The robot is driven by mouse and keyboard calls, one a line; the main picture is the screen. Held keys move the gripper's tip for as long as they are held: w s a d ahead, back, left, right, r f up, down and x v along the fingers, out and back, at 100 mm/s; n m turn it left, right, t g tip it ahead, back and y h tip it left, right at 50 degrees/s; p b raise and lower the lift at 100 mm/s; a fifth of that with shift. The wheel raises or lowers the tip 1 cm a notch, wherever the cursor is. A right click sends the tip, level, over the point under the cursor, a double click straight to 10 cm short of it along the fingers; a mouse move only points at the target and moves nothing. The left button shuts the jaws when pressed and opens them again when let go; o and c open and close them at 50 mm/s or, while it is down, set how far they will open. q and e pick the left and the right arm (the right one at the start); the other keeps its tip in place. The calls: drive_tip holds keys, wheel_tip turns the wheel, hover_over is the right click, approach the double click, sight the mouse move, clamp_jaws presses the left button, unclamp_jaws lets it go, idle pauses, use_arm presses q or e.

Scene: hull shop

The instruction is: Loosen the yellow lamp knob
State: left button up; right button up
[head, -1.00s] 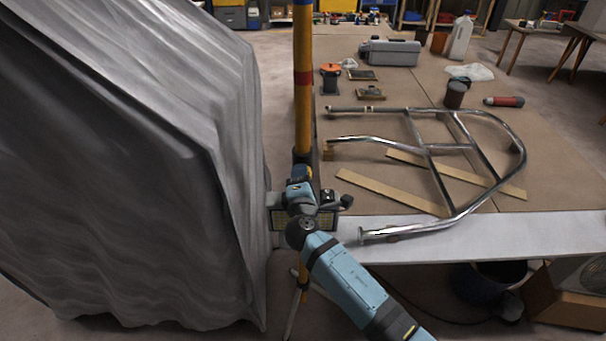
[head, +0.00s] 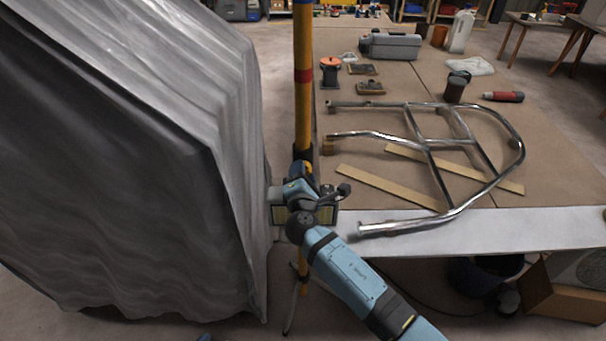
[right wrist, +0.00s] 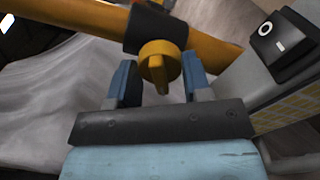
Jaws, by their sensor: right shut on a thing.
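The yellow lamp knob (right wrist: 160,62) shows in the right wrist view, on a black collar (right wrist: 155,27) around the yellow pole (right wrist: 95,17). My right gripper (right wrist: 160,82) has its two blue fingers on either side of the knob and is shut on it. In the head view the yellow pole (head: 303,105) stands upright, and my right wrist hides the knob. The work lamp (head: 278,215) with its yellowish grid panel is partly behind my wrist; its panel also shows at the right of the wrist view (right wrist: 282,117).
A large grey draped cover (head: 130,170) stands close on the left of the pole.

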drive_tip(key=o, duration=0.9)
drive_tip(key=shift+w, duration=0.15)
drive_tip(key=shift+o, duration=0.2)
drive_tip(key=s+b, duration=0.1)
drive_tip(key=s, duration=1.3)
